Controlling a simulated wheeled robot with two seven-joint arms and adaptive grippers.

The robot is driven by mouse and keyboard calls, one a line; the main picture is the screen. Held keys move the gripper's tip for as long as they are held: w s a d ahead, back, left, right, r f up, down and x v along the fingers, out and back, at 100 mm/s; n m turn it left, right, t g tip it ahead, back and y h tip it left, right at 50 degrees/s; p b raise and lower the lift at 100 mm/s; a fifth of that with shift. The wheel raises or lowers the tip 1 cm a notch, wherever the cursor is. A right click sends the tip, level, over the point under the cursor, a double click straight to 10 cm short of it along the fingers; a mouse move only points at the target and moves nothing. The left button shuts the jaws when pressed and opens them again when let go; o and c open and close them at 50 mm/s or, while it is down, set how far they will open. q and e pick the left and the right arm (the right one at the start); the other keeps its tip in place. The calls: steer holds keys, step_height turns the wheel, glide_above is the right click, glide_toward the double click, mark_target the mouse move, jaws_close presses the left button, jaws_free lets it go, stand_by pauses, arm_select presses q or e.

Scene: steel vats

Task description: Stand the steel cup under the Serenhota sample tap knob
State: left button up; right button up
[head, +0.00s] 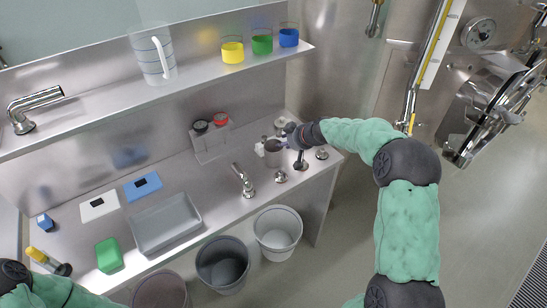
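My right arm comes in from the right, and its gripper (272,145) is over the right end of the steel counter. A small grey steel cup (274,160) appears right below the gripper's fingers, partly covered by them. I cannot tell whether the fingers close on it. Several small steel knobs stand near the counter's right end: a front one (281,176), a middle one (300,163) and a far right one (321,153). No Serenhota label is readable. My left arm shows only at the bottom left corner, and its gripper is out of view.
A curved steel tap (244,182) stands left of the knobs. A grey tray (166,224) and coloured blocks fill the left counter. Bins (277,232) stand on the floor below. A shelf (205,80) above holds a jug (153,55) and coloured beakers.

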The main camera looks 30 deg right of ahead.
steer(key=shift+x, duration=1.75)
steer(key=shift+s, duration=0.1)
jaws_close()
